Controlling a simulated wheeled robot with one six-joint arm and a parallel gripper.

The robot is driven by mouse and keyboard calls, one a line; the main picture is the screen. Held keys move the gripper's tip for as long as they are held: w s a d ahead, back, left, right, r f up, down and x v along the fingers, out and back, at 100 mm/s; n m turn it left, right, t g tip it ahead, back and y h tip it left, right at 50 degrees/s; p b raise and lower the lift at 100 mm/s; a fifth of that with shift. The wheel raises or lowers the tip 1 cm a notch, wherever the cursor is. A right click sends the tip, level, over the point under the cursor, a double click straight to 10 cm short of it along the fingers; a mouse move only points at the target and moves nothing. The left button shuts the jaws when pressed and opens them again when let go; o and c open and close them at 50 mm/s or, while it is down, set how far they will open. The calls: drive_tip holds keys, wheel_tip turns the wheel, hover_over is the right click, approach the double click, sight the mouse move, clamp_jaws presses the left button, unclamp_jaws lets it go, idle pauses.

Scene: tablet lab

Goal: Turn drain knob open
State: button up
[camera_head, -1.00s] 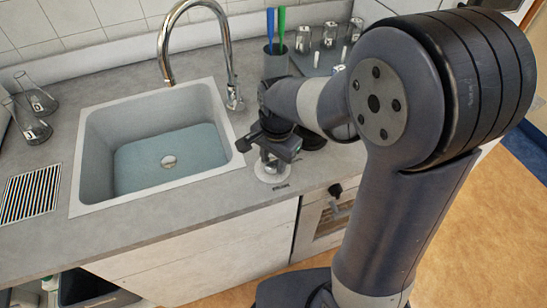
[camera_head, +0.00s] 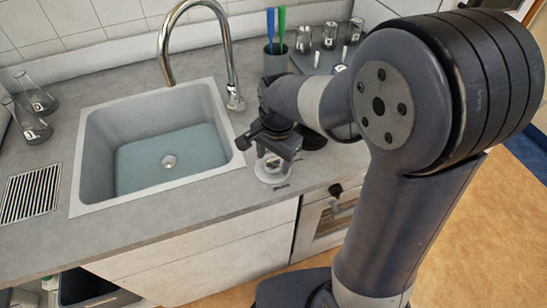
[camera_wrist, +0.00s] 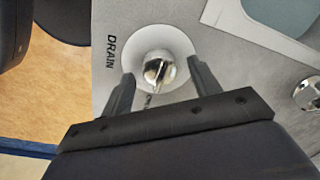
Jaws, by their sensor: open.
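The drain knob (camera_wrist: 158,68) is a shiny metal knob with a thin lever on a round white base, next to the printed word DRAIN in the wrist view. In the head view its pale base (camera_head: 271,170) sits on the counter to the right of the sink. My gripper (camera_wrist: 155,80) is open, one finger on each side of the knob, with gaps visible between fingers and knob. In the head view my gripper (camera_head: 272,150) is just above the base and hides most of the knob. The sink (camera_head: 150,140) holds bluish water above its round drain.
A chrome faucet (camera_head: 230,60) rises behind the sink. A cup with blue and green pens (camera_head: 275,60) and several small glass vessels stand behind my gripper. Flasks (camera_head: 35,105) stand at the left. The counter front (camera_head: 150,225) is clear.

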sight(276, 164)
wheel_tip(276, 164, up, 10)
drive_tip(key=shift+s+d, duration=0.25)
idle(0.3)
drive_tip(key=f, duration=1)
drive_tip(key=shift+w+a+f, duration=0.25)
drive_tip(key=shift+a+f, duration=0.05)
drive_tip(key=shift+f, duration=0.05)
